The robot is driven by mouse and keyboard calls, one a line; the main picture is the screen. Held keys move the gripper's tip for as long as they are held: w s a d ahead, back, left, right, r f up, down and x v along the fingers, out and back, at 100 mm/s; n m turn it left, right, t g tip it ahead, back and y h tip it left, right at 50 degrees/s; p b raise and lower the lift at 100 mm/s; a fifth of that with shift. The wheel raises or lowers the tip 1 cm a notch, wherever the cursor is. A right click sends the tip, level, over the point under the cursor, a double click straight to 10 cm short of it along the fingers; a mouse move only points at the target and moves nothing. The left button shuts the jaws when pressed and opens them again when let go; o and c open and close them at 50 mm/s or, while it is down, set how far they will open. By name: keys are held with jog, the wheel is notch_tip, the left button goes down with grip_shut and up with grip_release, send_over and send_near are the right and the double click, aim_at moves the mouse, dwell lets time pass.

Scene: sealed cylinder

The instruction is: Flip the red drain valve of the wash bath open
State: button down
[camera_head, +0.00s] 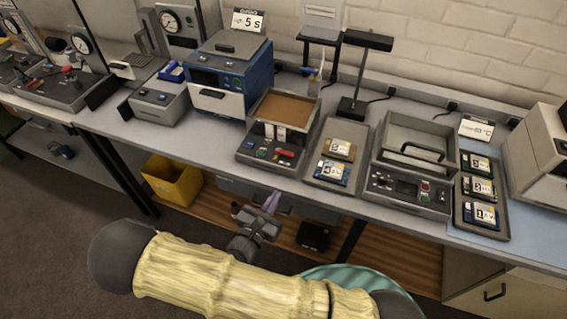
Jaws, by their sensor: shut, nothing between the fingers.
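A grey bath unit (243,152) with a square basin of brown contents stands near the middle of the bench; it looks like the wash bath. Its front panel carries a small red lever (286,153) at the right, which looks like the drain valve and lies roughly flat across the panel. Green and dark controls sit to its left. My gripper (271,202) is shut and empty, in front of the bench edge, below the red lever in the picture and apart from it. My arm crosses the bottom of the view.
A tray with labelled packs (312,171) stands right of the bath, then a lidded unit (423,132) and another pack tray (461,222). A blue boxy machine (232,75) stands left. A yellow bin (172,179) sits under the bench. A black lamp (352,106) rises behind.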

jog(key=shift+a+f+n+t+y, duration=0.15)
jog(key=shift+a+n+t+y, duration=0.2)
jog(key=shift+a, duration=0.2)
jog(key=shift+a+f+n+t+y, duration=0.15)
jog(key=shift+a+n+t+y, duration=0.1)
jog(key=shift+a+n+y, duration=0.25)
jog(key=p, duration=0.5)
send_near(287, 156)
jog(key=x, duration=0.7)
jog(key=shift+s, duration=0.1)
jog(key=shift+r, duration=0.1)
jog(key=shift+y, duration=0.25)
